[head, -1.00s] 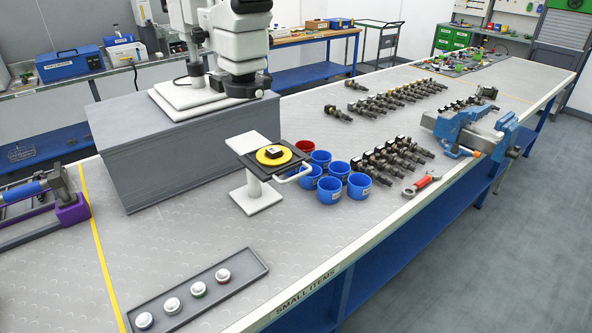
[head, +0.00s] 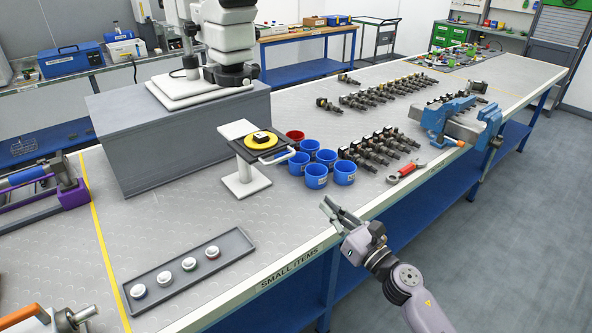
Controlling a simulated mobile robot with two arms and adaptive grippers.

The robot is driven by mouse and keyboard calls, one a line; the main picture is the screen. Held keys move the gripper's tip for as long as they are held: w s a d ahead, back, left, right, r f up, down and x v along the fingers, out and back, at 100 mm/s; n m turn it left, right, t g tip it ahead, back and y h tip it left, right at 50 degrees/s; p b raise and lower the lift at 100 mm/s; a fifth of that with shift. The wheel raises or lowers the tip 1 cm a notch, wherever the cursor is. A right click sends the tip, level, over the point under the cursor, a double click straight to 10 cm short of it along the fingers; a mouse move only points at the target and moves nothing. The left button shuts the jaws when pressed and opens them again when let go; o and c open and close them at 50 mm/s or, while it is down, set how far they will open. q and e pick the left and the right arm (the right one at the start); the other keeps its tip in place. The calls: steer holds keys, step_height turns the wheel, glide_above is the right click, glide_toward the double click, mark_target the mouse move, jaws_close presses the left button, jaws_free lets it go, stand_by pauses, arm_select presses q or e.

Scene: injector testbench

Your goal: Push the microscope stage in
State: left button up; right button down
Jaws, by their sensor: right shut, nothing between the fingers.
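The microscope stage is a dark plate (head: 243,152) bearing a yellow disc (head: 261,142) with a small black part on it. A pale curved handle (head: 279,158) sticks out toward the right front. The stage sits on a white stand (head: 246,184), with a white plate (head: 237,129) showing behind it. The white microscope (head: 228,37) stands on a grey block behind, apart from the stage. My right gripper (head: 334,208) is shut and empty at the bench's front edge, right of and nearer than the stage, not touching it. My left gripper is not in view.
Several blue cups (head: 316,176) and a red cup (head: 295,136) stand just right of the stage. Dark injectors (head: 372,150) lie beyond them, near a blue vise (head: 447,113). A grey tray (head: 188,271) with round pieces lies in front. The bench between tray and stage is clear.

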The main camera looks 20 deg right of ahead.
steer(key=r+n, duration=0.1)
steer(key=r, duration=0.1)
steer(key=p, duration=0.4)
glide_toward(285, 159)
steer(key=shift+n+y, duration=0.3)
steer(key=shift+y, duration=0.1)
steer(key=x, duration=0.5)
steer(key=shift+w, duration=0.45)
steer(key=shift+w+a+p, duration=0.25)
steer(key=shift+w+p, duration=0.1)
steer(key=shift+w, duration=0.3)
